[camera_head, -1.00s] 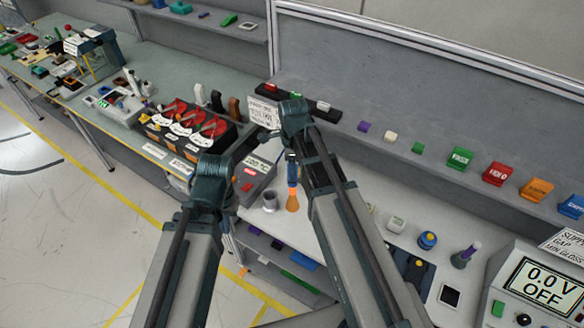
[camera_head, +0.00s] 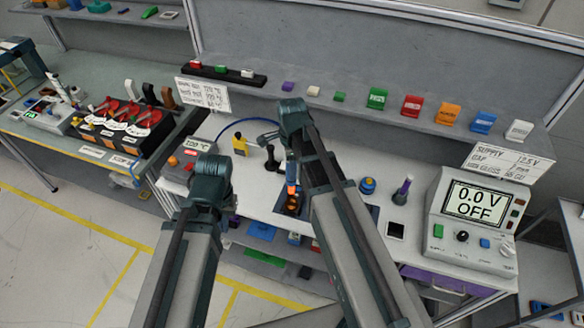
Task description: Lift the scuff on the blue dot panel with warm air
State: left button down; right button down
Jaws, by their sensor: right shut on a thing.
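My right gripper (camera_head: 290,160) hangs below its wrist, shut on a blue tool with a glowing orange end (camera_head: 292,188). The tool points down over a dark panel (camera_head: 280,210), where orange patches show. My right arm hides much of this area. A dark blue panel area (camera_head: 374,214) shows to the right of the arm. I cannot make out a dot or scuff. My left gripper (camera_head: 224,203) is low at the left of the bench; its fingers are mostly hidden by its wrist. The air station (camera_head: 195,145) with a display stands behind it, with a blue hose.
A blue round knob (camera_head: 367,186), a purple-topped holder (camera_head: 402,190) and a power supply (camera_head: 478,215) reading 0.0 V OFF stand to the right. A yellow item (camera_head: 239,144) and black stand (camera_head: 271,158) are at the back. Coloured boxes line the shelf (camera_head: 330,98).

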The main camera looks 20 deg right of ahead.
jog(key=shift+f+b, duration=1.85)
jog(key=shift+f, duration=0.15)
jog(key=shift+r, duration=0.1)
jog(key=shift+w, duration=0.1)
jog(key=w+d, duration=0.3)
jog(key=w, duration=0.2)
jog(key=shift+d, duration=0.25)
jog(key=shift+s, duration=0.1)
dwell(0.4)
